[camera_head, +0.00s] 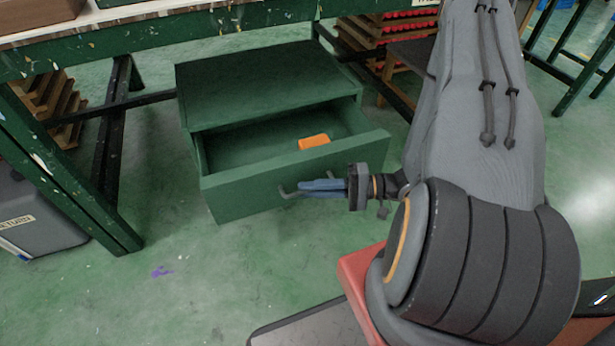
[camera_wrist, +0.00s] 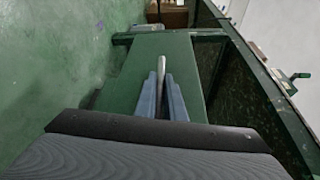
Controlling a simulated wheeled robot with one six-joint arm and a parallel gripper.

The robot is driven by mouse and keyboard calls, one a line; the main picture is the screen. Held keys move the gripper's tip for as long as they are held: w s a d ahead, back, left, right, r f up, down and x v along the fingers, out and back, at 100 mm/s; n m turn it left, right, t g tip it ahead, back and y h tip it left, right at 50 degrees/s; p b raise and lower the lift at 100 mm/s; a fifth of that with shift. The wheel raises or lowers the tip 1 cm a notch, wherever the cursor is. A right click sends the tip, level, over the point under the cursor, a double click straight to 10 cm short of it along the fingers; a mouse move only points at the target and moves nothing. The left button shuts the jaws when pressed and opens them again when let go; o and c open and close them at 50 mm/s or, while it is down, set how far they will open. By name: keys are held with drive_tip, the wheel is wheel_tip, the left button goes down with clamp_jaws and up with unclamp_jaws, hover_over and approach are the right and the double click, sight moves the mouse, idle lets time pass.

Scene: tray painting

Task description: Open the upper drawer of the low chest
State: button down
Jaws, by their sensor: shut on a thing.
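The low green chest (camera_head: 265,78) stands on the floor beneath the edge of a workbench. Its upper drawer (camera_head: 250,195) is pulled well out, and an orange block (camera_head: 314,141) lies inside it. My gripper (camera_head: 308,188) reaches in from the right and is shut on the drawer's handle (camera_head: 288,192) at the front panel. In the wrist view, the blue-grey fingers (camera_wrist: 162,95) close around the pale handle bar (camera_wrist: 161,68), with green drawer front beyond. A lower drawer cannot be made out.
A green workbench (camera_head: 180,45) with paint spots stands over the chest, its leg (camera_head: 75,185) to the left. A grey bin (camera_head: 38,210) is at far left. Wooden racks (camera_head: 385,35) stand behind. The floor before the drawer is clear.

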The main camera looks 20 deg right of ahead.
drive_tip(key=shift+s, duration=0.15)
drive_tip(key=c, duration=1.8)
unclamp_jaws()
drive_tip(key=shift+c, duration=0.2)
drive_tip(key=p+v, duration=0.2)
drive_tip(key=v, duration=0.5)
drive_tip(key=shift+d, duration=0.4)
drive_tip(key=shift+s+a, duration=0.1)
drive_tip(key=shift+s, duration=0.05)
